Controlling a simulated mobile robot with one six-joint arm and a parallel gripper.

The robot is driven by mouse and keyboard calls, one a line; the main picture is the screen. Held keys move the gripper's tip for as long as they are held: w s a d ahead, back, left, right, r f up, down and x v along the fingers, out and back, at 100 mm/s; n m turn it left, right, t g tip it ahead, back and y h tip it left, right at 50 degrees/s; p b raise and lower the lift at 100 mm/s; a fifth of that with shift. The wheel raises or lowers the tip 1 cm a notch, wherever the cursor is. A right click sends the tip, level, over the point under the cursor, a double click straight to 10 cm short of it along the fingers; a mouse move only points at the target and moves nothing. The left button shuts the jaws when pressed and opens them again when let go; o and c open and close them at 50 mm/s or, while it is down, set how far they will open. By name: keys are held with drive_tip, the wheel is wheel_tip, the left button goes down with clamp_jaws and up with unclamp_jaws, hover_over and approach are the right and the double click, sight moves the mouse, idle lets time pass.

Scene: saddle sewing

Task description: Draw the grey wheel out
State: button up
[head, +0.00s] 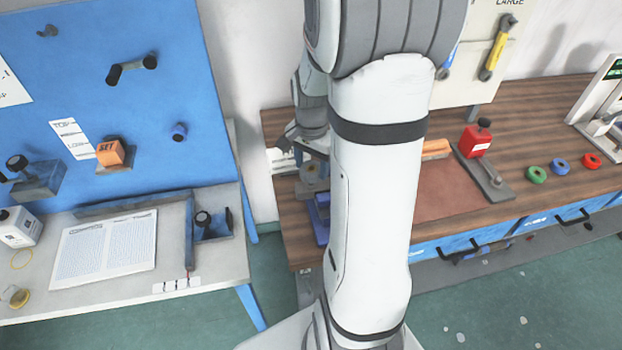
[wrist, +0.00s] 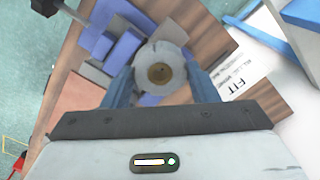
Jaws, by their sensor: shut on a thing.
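The grey wheel (wrist: 160,56), a round disc with a brassy centre and dark hole, sits between the two blue fingers of my gripper (wrist: 160,78) in the wrist view. The fingers are shut on it from both sides. A blue-violet holder (wrist: 118,46) lies beyond and beside the wheel, and more of it shows under the wheel. I cannot tell whether the wheel still touches the holder. In the head view my gripper is at the left end of the wooden bench, mostly behind my arm, above the blue holder (head: 321,228).
A white sheet marked FIT (wrist: 240,78) lies beside the wheel. On the wooden bench (head: 540,115) are a red block (head: 474,141) and green, blue and red rings (head: 537,175). A blue pegboard (head: 150,60) and a grey table (head: 215,262) stand at left.

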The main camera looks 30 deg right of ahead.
drive_tip(key=shift+r+p, duration=1.4)
drive_tip(key=shift+r, duration=0.65)
drive_tip(key=shift+f, duration=0.1)
